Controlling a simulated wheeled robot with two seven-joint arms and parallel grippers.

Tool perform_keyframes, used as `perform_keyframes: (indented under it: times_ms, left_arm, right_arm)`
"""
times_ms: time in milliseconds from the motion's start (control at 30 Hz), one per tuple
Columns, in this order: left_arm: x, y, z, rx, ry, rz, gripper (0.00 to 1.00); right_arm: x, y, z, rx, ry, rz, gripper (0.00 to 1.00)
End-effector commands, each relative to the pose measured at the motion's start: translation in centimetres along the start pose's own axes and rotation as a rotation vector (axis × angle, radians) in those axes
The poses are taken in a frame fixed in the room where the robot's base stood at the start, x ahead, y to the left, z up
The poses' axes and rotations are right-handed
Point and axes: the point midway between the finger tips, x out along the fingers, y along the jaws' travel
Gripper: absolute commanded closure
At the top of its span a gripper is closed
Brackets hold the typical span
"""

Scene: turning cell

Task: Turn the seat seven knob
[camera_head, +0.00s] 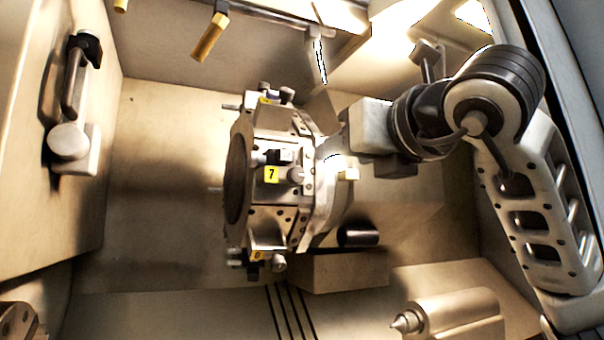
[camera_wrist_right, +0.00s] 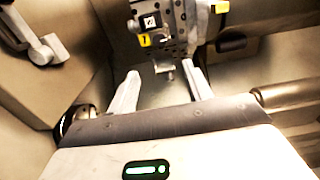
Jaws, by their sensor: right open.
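The turret (camera_head: 270,215) stands in the middle of the head view, with tool seats around its rim. A yellow plate marked 7 (camera_head: 271,174) sits on its front-facing side, and the seat seven knob (camera_head: 296,175), small and metallic, stands just right of it. In the right wrist view the 7 plate (camera_wrist_right: 145,40) is above the knob (camera_wrist_right: 163,67). My right gripper (camera_head: 338,150) reaches in from the right beside the turret. Its two pale fingers (camera_wrist_right: 160,70) are open, and the knob appears between their tips in the wrist view. Contact cannot be told. My left gripper is not in view.
Other seats with knobs and yellow plates (camera_head: 258,254) lie above and below seat seven. A pointed metal centre (camera_head: 440,315) is at lower right. A door handle (camera_head: 75,110) is on the left wall. The floor left of the turret is clear.

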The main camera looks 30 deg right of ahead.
Motion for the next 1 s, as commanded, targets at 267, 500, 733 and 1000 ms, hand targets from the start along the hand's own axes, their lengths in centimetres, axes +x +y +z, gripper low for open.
perform_keyframes:
  times_ms: [267,500,733,1000]
  left_arm:
    - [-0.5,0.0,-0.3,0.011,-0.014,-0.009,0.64]
    - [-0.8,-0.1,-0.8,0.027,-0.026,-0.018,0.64]
    - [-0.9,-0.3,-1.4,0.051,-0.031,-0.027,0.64]
    - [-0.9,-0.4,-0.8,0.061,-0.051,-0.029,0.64]
  right_arm:
    - [4.6,0.0,0.1,0.001,0.006,-0.001,0.50]
    - [9.9,0.0,0.2,0.000,0.006,0.000,0.50]
    - [13.9,0.1,0.1,0.000,0.005,0.002,0.50]
    - [15.6,0.1,0.0,-0.001,0.002,0.002,0.50]
